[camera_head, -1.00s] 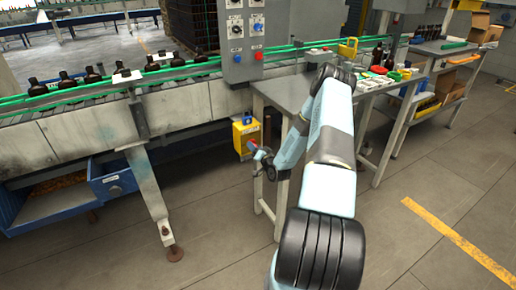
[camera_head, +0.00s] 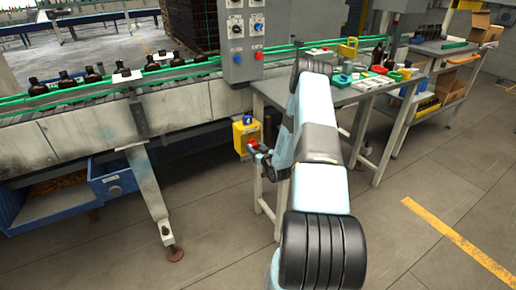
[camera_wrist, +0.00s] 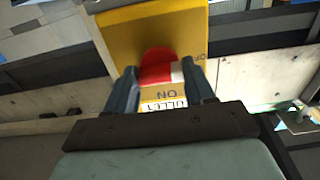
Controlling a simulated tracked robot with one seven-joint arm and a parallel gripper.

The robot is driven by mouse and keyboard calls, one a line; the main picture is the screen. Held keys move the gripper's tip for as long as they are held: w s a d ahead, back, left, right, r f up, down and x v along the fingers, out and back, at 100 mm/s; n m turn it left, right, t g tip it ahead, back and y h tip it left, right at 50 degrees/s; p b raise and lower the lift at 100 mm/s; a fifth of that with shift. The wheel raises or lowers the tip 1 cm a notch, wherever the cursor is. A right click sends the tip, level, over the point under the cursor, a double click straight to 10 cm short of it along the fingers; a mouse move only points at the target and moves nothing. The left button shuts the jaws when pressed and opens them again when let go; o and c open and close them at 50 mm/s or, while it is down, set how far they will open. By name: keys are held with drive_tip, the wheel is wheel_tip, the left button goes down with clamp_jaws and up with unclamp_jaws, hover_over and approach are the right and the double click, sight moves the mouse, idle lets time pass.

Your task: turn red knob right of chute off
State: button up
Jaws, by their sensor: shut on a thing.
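The red knob (camera_wrist: 157,66) with a white stripe sits on the face of a yellow box (camera_wrist: 188,22) in the wrist view. My gripper (camera_wrist: 161,70) has one finger on each side of the knob and is shut on it. An upside-down "ON" label shows between the fingers. In the head view the yellow box (camera_head: 239,135) hangs below the conveyor, right of the blue trough (camera_head: 112,182), and my gripper (camera_head: 256,147) is at its lower right. The red knob (camera_head: 252,142) shows only as a small patch there.
A grey work table (camera_head: 283,92) stands just right of the box, its legs close to my arm. A conveyor (camera_head: 180,100) with dark bottles runs above. A grey control panel (camera_head: 241,40) with other knobs rises over it. The floor at front left is clear.

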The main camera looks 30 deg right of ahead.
drive_tip(key=shift+f, duration=0.1)
idle(0.4)
drive_tip(key=o, duration=1)
drive_tip(key=shift+o, duration=0.2)
drive_tip(key=s, duration=1.3)
drive_tip(key=shift+s+d, duration=0.2)
drive_tip(key=shift+s, duration=0.15)
